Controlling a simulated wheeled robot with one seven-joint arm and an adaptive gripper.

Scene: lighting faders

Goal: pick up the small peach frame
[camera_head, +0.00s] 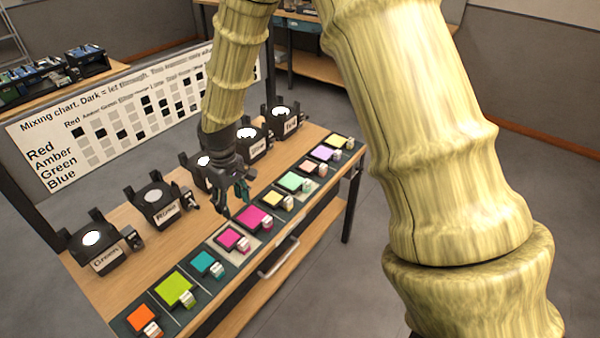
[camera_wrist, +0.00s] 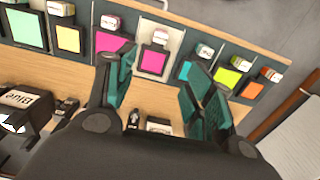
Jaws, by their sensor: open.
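The small peach frame (camera_head: 310,166) appears to be the little pale pinkish square in the far half of the row, between the mint frame (camera_head: 293,181) and the lavender frame (camera_head: 322,152). It lies flat beside a small white-labelled block. I cannot make it out in the wrist view. My gripper (camera_head: 236,203) is open and empty, above the bench and left of the larger magenta frame (camera_head: 253,216). In the wrist view my gripper's teal fingers (camera_wrist: 162,88) are spread, with the smaller magenta frame (camera_wrist: 153,61) beyond them.
Teal (camera_head: 207,263), lime (camera_head: 174,288) and orange (camera_head: 142,316) frames lie nearer; a pale yellow frame (camera_head: 272,200) lies beyond the magenta ones. Several black lamps, including one labelled Green (camera_head: 92,240), line the bench's back. A mixing chart (camera_head: 125,110) stands behind.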

